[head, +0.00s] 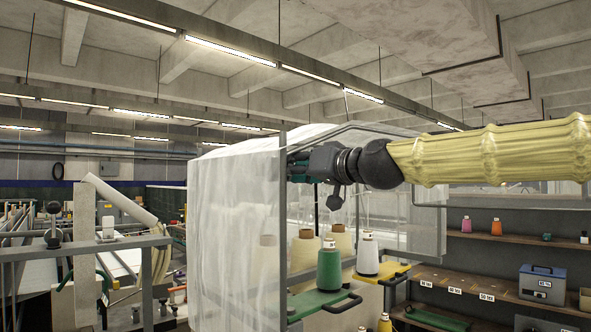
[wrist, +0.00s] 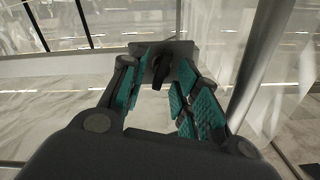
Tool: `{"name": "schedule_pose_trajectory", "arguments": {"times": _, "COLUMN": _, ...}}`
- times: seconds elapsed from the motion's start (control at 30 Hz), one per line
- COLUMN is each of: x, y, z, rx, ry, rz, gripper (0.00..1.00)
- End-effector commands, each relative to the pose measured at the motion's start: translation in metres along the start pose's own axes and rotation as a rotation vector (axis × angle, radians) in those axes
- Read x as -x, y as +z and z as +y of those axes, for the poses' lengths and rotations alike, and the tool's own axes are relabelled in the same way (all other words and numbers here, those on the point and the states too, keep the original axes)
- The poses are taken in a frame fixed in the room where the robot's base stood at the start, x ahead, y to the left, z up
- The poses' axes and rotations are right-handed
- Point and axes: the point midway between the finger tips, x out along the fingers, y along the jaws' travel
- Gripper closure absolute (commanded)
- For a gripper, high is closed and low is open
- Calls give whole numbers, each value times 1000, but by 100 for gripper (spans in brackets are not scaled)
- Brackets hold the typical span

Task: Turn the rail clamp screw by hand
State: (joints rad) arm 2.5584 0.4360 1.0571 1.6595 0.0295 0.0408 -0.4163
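In the wrist view a black knob-like part (wrist: 160,69), which looks like the rail clamp screw, sticks out from a grey plate (wrist: 182,48). My gripper (wrist: 162,78) has its teal-padded fingers spread, one on each side of the knob. The fingertips reach close to the plate, and gaps show between pads and knob. I cannot tell whether anything touches. In the head view my gripper (head: 297,168) is at the upper part of a grey post, beside a translucent curtain. The clamp screw cannot be made out there.
The translucent curtain (head: 232,220) hangs left of the gripper, by a dark post (head: 283,215). A slanted grey post (wrist: 262,50) stands close to the right finger. Below my arm are a yarn cart with a green cone (head: 329,268) and a white cone (head: 367,256). Shelves (head: 510,240) stand at right.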

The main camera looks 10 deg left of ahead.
Motion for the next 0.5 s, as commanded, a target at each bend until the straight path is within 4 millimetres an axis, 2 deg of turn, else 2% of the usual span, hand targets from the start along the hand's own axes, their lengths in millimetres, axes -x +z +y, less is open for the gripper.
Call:
{"name": "schedule_pose_trajectory", "arguments": {"times": 0.23, "x": 5, "y": 0, "z": 0, "rx": 2, "ry": 0, "rz": 1, "gripper": 69}}
{"name": "schedule_pose_trajectory", "arguments": {"times": 0.5, "x": 24, "y": 1, "z": 0, "rx": 2, "ry": 0, "rz": 0, "gripper": 69}}
